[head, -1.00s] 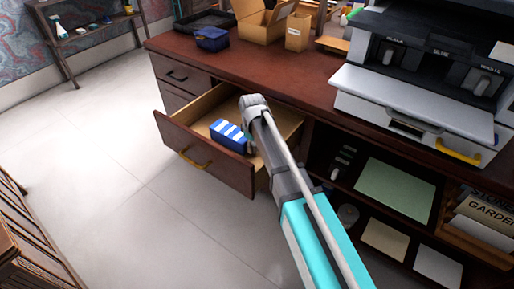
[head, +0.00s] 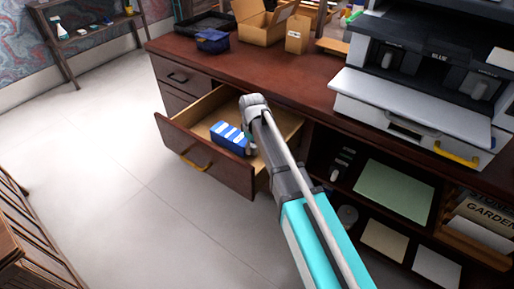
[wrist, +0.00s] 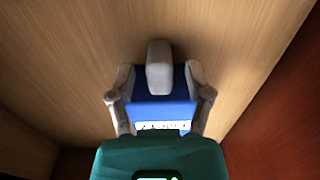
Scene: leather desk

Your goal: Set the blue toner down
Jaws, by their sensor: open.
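The blue toner (head: 229,137), a blue block with white stripes, is inside the open drawer (head: 208,162), near its front wall. In the head view my arm hides its right end and most of my gripper. In the wrist view the toner (wrist: 165,112) is between the two grey fingers of my gripper (wrist: 160,94), above the drawer's light wooden bottom. The fingers are open, one on each side of it. I cannot tell whether they touch it. A grey rounded piece stands over the toner's far part.
The drawer's walls are close around my gripper. The desk top (head: 275,73) above carries a small blue box (head: 211,41), cardboard boxes (head: 263,22) and a large printer (head: 420,100). Open shelves with papers (head: 395,190) are to the right. The floor in front is clear.

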